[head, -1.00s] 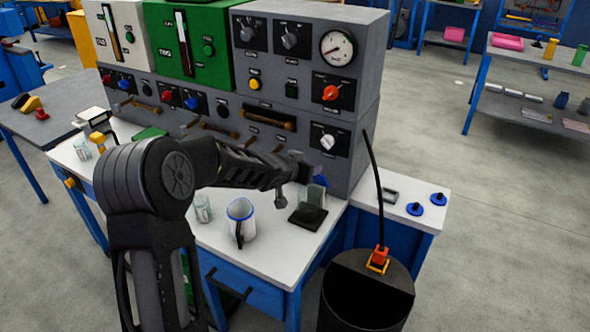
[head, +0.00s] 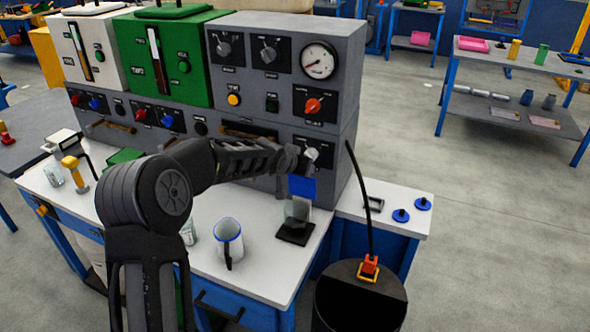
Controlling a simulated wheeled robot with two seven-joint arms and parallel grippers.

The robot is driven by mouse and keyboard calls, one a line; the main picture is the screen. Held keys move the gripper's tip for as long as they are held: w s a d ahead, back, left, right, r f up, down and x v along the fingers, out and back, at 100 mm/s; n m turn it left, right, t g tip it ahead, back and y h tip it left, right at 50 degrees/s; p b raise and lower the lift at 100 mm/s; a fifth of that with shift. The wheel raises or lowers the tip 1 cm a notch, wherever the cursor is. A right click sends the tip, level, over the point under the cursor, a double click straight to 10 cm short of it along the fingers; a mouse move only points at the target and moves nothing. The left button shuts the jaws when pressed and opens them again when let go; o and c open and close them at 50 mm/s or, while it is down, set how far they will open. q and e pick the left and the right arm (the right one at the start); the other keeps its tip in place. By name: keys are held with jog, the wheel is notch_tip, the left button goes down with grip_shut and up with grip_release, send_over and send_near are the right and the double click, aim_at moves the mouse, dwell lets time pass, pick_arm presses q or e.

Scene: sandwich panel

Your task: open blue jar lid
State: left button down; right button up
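A small clear jar (head: 297,210) stands on a dark square base (head: 294,234) near the right end of the white bench. A blue square lid (head: 302,187) shows upright just above and behind the jar's top, which looks uncovered. I cannot tell whether the lid still touches the jar. My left gripper (head: 304,165) is just above the lid, at the end of the dark arm reaching across the bench. Its fingertips are small and dark, so I cannot tell whether they are open or hold the lid. My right gripper is out of view.
A blue-rimmed jug (head: 228,241) stands left of the jar. The grey control panel (head: 325,150) rises close behind the gripper. Two blue discs (head: 400,215) lie on the right side table. A black bin (head: 360,300) with an upright black rod stands in front of it.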

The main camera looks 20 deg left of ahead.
pick_arm(q)
jog(key=shift+w+r, duration=0.3)
jog(key=shift+w, duration=0.1)
jog(key=c, duration=1.3)
grip_release()
jog(key=o, duration=0.5)
jog(key=shift+f, duration=0.25)
jog(key=shift+c, duration=0.2)
jog(key=shift+s, duration=0.1)
jog(key=b+v, duration=0.1)
jog(key=v, duration=0.6)
jog(key=shift+s+r+b, duration=0.3)
jog(key=shift+b, duration=0.1)
